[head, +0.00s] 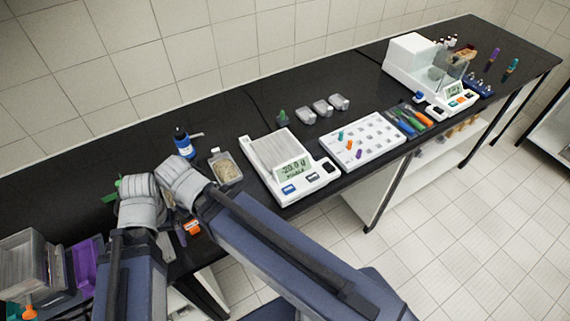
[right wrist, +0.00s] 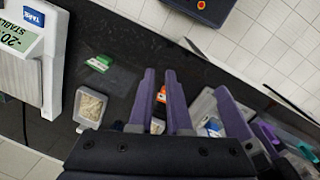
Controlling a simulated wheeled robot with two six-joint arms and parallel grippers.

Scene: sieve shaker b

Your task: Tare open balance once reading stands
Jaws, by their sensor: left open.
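The open balance (head: 270,150) stands mid-bench in the head view, its pan bare. Its display (head: 293,168) reads -20.0 g with STABLE below. The blue TARE key (head: 288,189) is at the left of its front panel and also shows in the right wrist view (right wrist: 34,15). My left gripper (head: 172,225) is left of the balance, apart from it, open and mostly hidden by its wrist. My right gripper (right wrist: 161,72), with purple fingers, is apart from the balance, with a narrow empty gap; its fingers are hidden in the head view.
A tub of grains (head: 227,170) and a blue bottle (head: 183,142) stand left of the balance. A white tray (head: 340,158) of small parts is right of it. A shielded balance (head: 408,55) stands at the far right. Racks (head: 35,262) are at lower left.

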